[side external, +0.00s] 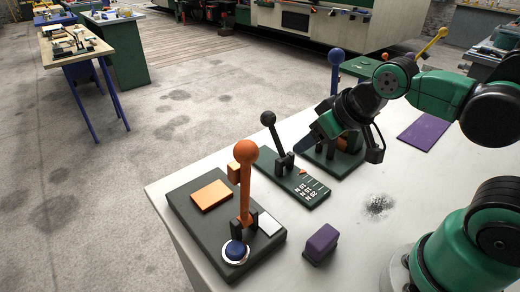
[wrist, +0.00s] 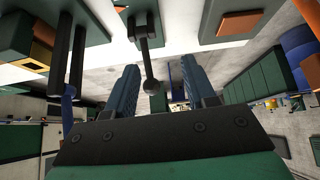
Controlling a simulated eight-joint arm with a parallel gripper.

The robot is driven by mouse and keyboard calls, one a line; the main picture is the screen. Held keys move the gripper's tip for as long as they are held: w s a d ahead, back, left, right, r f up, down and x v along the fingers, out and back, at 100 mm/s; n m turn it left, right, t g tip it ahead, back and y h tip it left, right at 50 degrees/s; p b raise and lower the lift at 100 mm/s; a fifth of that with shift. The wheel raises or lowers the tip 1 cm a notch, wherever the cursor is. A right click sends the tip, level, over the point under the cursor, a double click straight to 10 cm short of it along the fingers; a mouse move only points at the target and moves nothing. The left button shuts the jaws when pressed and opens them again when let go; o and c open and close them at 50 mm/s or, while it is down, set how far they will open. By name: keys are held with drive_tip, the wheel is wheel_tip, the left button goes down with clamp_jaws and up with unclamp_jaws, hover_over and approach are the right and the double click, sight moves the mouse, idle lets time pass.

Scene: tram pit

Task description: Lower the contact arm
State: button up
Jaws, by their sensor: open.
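No label in view tells which lever works the contact arm. In the side view, a black lever (side external: 273,132) with a ball knob stands tilted on a green base (side external: 310,192) with white markings. An orange lever (side external: 246,180) stands upright on a dark base (side external: 185,200) at the front. A blue-knobbed lever (side external: 336,62) stands behind my gripper (side external: 308,140), which partly hides its base. My gripper is open and right of the black lever. In the wrist view, the black ball knob (wrist: 152,86) shows between my two fingers (wrist: 163,78); contact cannot be told.
The orange lever's base carries an orange plate (side external: 211,195), a blue button (side external: 236,250) and a white plate (side external: 270,224). A purple block (side external: 321,243) and a purple mat (side external: 424,131) lie on the pale table (side external: 350,235). The table's left edge is near the orange lever's base.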

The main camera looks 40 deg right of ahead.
drive_tip(key=a+r+n, duration=0.1)
drive_tip(key=n, duration=0.1)
drive_tip(key=a+r+n, duration=0.1)
drive_tip(key=a+n, duration=0.1)
drive_tip(key=shift+w+g+y, duration=0.1)
drive_tip(key=shift+g+y, duration=0.2)
drive_tip(key=shift+y, duration=0.1)
clamp_jaws()
drive_tip(key=n+g+y, duration=0.1)
drive_tip(key=n+g, duration=0.2)
drive_tip(key=n, duration=1.5)
approach(245, 190)
wheel_tip(245, 190, up, 2)
drive_tip(key=s+a+r+n+g, duration=0.2)
drive_tip(key=s+a+r+n, duration=0.15)
drive_tip(key=n, duration=0.45)
drive_tip(key=w+d+f, duration=0.1)
drive_tip(key=w+f, duration=0.2)
drive_tip(key=f, duration=0.4)
drive_tip(key=shift+w+f+n, duration=0.3)
drive_tip(key=shift+f, duration=0.1)
drive_tip(key=shift+d, duration=0.15)
